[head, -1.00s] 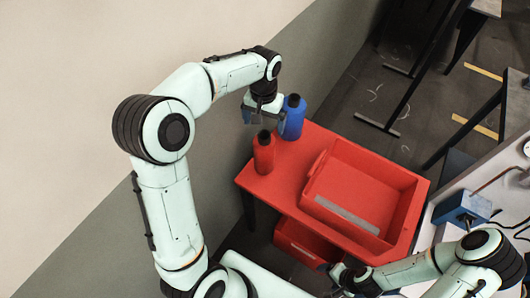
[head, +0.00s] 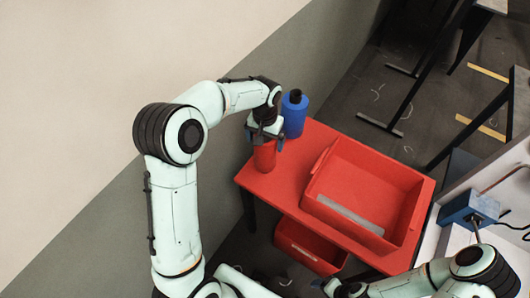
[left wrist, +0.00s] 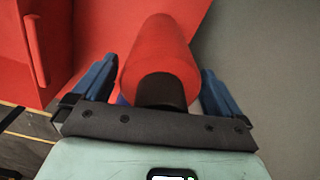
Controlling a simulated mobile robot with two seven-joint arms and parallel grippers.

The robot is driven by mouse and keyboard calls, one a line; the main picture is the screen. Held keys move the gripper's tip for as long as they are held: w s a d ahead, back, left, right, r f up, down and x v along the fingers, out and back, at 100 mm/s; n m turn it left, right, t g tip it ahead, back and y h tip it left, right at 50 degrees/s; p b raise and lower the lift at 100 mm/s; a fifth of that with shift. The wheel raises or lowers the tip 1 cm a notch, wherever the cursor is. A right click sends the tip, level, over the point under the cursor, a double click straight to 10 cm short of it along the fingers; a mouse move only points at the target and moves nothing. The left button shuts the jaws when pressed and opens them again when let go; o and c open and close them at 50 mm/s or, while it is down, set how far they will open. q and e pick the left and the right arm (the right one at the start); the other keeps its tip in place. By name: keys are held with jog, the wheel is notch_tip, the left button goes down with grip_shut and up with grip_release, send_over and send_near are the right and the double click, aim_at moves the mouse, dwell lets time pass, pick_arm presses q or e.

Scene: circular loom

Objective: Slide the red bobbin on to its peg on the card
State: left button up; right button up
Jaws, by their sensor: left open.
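The red bobbin (head: 264,157), a red cylinder with a dark neck at its top, stands upright on the red table, near its left corner. My left gripper (head: 266,136) is over its top. In the left wrist view the red bobbin (left wrist: 160,65) lies between the two blue fingers of my left gripper (left wrist: 158,90), which are open with a gap showing on each side. My right gripper (head: 332,286) is at the bottom edge of the head view, too small and cut off to read. I cannot make out the card or its peg.
A blue bobbin-like cylinder (head: 294,115) with a dark top stands close behind the red one. A large red bin (head: 322,178) fills much of the red table (head: 284,187). A lower red bin (head: 308,247) is beneath. A blue box (head: 468,208) is at right.

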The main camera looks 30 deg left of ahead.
pick_arm(q)
jog(key=c, duration=1.7)
jog(key=shift+r, duration=0.1)
pick_arm(e)
jog(key=shift+w+r, duration=0.1)
pick_arm(q)
jog(key=shift+r, duration=0.15)
